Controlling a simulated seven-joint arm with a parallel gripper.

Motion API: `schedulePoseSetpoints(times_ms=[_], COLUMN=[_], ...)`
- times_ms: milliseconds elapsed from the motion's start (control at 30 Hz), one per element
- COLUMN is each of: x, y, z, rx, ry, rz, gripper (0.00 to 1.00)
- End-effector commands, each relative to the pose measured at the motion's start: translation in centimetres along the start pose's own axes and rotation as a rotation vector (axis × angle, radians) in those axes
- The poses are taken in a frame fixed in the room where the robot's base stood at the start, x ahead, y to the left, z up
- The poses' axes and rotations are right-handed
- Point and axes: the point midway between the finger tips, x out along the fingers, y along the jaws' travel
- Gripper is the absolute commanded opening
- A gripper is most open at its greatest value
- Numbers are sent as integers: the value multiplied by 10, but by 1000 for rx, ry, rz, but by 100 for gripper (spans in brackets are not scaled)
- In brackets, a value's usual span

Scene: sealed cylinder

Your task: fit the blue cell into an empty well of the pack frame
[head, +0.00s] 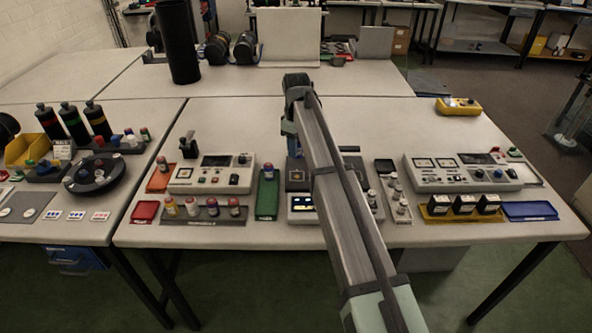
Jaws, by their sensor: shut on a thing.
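My arm crosses the middle of the head view and hides much of the bench behind it. The end of my arm with my gripper is hidden behind my own links, so its jaws do not show. I cannot make out the blue cell. A dark unit with a small gold square (296,174) shows partly to the left of my arm. I cannot tell whether it is the pack frame, and no wells can be made out.
A rack of small capped cylinders (218,221) stands left of my arm, by a green tray (267,199) and a grey instrument (212,175). Right are a tray of small parts (403,214), a larger instrument (461,172), and a blue tray (530,211). The back of the bench is mostly clear.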

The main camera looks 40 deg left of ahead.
Motion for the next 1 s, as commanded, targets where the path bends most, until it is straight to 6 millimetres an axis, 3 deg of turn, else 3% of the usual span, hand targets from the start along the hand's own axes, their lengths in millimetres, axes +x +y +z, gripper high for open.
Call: schedulePoseSetpoints(times_ms=[200,633,1000], x=[36,77,83], y=[-1,-1,0], z=[1,0,0], rx=[0,0,0], ry=[-1,0,0], rz=[-1,0,0], gripper=[3,3,3])
